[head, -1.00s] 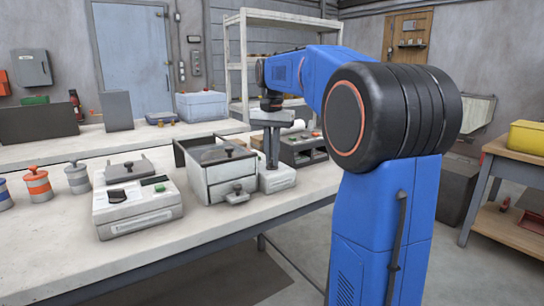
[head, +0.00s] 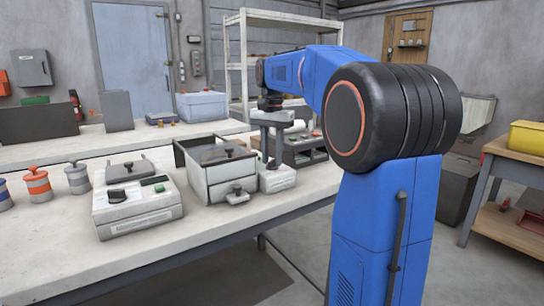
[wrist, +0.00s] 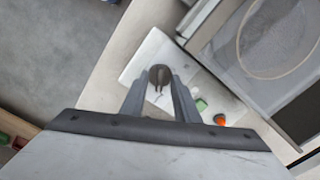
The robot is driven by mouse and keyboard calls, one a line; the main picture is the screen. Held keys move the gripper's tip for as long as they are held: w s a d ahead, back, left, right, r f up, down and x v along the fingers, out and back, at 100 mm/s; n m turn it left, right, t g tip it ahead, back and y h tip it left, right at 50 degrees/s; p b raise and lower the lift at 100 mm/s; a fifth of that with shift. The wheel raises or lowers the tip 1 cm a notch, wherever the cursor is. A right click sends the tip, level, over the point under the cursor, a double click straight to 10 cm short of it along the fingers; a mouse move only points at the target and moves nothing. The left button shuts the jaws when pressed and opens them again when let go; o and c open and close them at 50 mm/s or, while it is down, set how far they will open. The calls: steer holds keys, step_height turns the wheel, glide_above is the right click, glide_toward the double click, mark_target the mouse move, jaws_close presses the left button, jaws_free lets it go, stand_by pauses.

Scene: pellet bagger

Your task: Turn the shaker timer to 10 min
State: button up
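My gripper (wrist: 159,84) points down over a small white control box (wrist: 205,101) on the bench. A round dark knob (wrist: 160,75) with a raised ridge sits on the box, between my two fingertips in the wrist view. The fingers stand apart, one on each side of the knob; no firm contact is visible. A green patch (wrist: 201,105) and an orange-red button (wrist: 219,119) are on the same box. In the head view the white box (head: 277,180) stands right of a grey lidded bin (head: 217,187), below my gripper (head: 272,160). The dial's marks are too small to read.
The grey bin stands close beside the control box. Another white unit with a dark knob (head: 117,196) is farther left, near several lidded jars (head: 77,178). A dark-framed device (head: 305,150) is behind my gripper. The bench (head: 235,225) is clear in front.

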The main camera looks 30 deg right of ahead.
mark_target(272, 160)
step_height(272, 160, up, 17)
steer(key=shift+r, duration=0.2)
stand_by(0.6)
stand_by(0.4)
